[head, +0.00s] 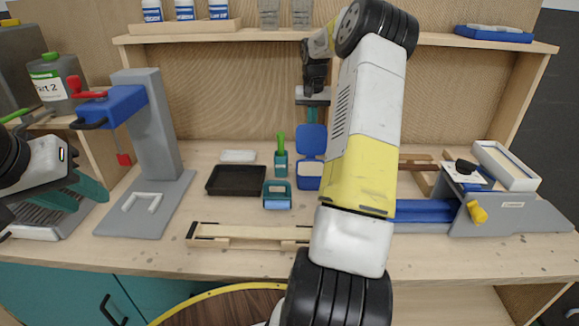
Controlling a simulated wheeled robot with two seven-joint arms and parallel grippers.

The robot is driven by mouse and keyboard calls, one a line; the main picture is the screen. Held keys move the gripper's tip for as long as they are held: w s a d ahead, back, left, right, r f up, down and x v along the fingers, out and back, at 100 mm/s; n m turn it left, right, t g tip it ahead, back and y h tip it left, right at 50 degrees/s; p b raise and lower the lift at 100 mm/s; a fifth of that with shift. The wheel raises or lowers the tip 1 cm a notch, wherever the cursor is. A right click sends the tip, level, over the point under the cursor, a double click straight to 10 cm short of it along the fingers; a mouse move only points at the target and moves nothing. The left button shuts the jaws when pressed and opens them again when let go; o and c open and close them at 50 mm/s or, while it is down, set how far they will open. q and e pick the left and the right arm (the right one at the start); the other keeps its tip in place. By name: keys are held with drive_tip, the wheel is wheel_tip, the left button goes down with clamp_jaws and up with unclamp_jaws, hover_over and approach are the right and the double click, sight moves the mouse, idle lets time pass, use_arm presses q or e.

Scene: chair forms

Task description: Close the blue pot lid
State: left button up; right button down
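The blue pot (308,176) stands on the bench near the middle, partly hidden by my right arm. Its blue lid (311,139) stands up, tilted open at the pot's back edge. My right gripper (313,117) points down just above and behind the lid's top edge. Its teal fingers look narrow from here, and I cannot tell whether they are apart or touch the lid. My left gripper (93,203) is at the far left, low over the bench, with its teal fingers apart and nothing seen between them. It is far from the pot.
A grey stand (152,130) is farther left. A wooden form (250,233) lies in front. A blue-and-grey clamp (425,211) is at right.

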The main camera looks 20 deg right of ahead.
sight(312, 136)
drive_tip(key=shift+s+a+f, duration=0.25)
drive_tip(key=shift+s+a, duration=0.2)
drive_tip(key=shift+s, duration=0.5)
drive_tip(key=shift+s+a+f, duration=0.25)
drive_tip(key=shift+s+a, duration=0.2)
drive_tip(key=shift+s, duration=0.55)
drive_tip(key=shift+s+a+f, duration=0.25)
drive_tip(key=shift+s+a, duration=0.2)
drive_tip(key=shift+s, duration=0.5)
drive_tip(key=shift+s+a+f, duration=0.4)
drive_tip(key=shift+s+f, duration=0.15)
drive_tip(key=shift+s, duration=0.2)
drive_tip(key=shift+s+a+f, duration=0.4)
drive_tip(key=shift+s+f, duration=0.15)
drive_tip(key=shift+s, duration=0.15)
wheel_tip(312, 136, up, 11)
drive_tip(key=shift+f, duration=0.15)
